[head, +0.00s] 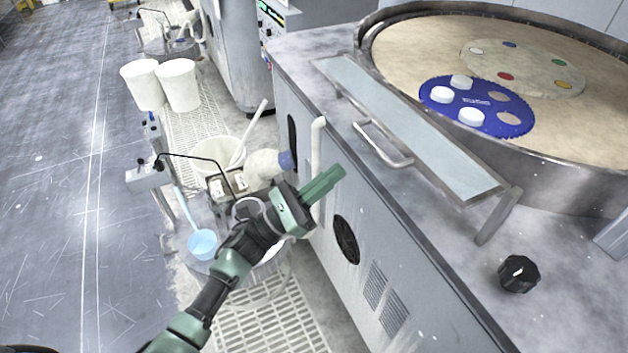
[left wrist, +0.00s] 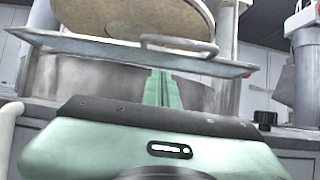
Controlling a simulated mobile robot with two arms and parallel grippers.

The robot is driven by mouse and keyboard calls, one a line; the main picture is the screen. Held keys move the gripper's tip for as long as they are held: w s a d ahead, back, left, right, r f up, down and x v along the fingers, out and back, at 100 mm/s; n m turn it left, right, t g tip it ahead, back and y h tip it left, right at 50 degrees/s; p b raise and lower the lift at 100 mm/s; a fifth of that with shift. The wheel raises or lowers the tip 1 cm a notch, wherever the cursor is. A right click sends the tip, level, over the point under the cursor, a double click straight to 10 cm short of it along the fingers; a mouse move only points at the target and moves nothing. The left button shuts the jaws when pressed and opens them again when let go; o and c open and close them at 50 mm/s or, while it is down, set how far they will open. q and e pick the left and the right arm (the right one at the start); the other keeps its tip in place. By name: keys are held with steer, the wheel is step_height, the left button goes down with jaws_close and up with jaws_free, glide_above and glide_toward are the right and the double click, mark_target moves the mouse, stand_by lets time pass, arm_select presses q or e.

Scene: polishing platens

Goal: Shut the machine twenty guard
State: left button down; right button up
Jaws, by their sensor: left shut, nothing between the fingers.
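The guard (head: 425,137) is a long grey-blue metal-framed panel along the near side of a round polishing platen (head: 400,45). It stands raised above the machine top on end supports, and I cannot tell its exact tilt. A bent bar handle (head: 383,152) sticks out from its near long edge. My left gripper (head: 326,183) is shut and empty, in front of the cabinet side, lower left of the handle and apart from it. In the left wrist view the guard (left wrist: 110,45) and handle (left wrist: 180,47) show beyond the green fingers (left wrist: 162,88). My right gripper is not in view. No machine number is legible.
A blue carrier disc (head: 478,92) with white pucks lies on the platen. A black knob (head: 518,273) sits on the machine top. A white upright pipe (head: 318,150) stands beside my fingers. A bucket (head: 218,155) and a drum with bottle and dipper crowd the left.

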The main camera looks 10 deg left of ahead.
arm_select(q)
step_height(320, 180, up, 5)
steer(key=w+d+p, duration=0.2)
steer(key=p, duration=0.1)
steer(key=shift+d+r, duration=0.2)
steer(key=shift+d, duration=0.15)
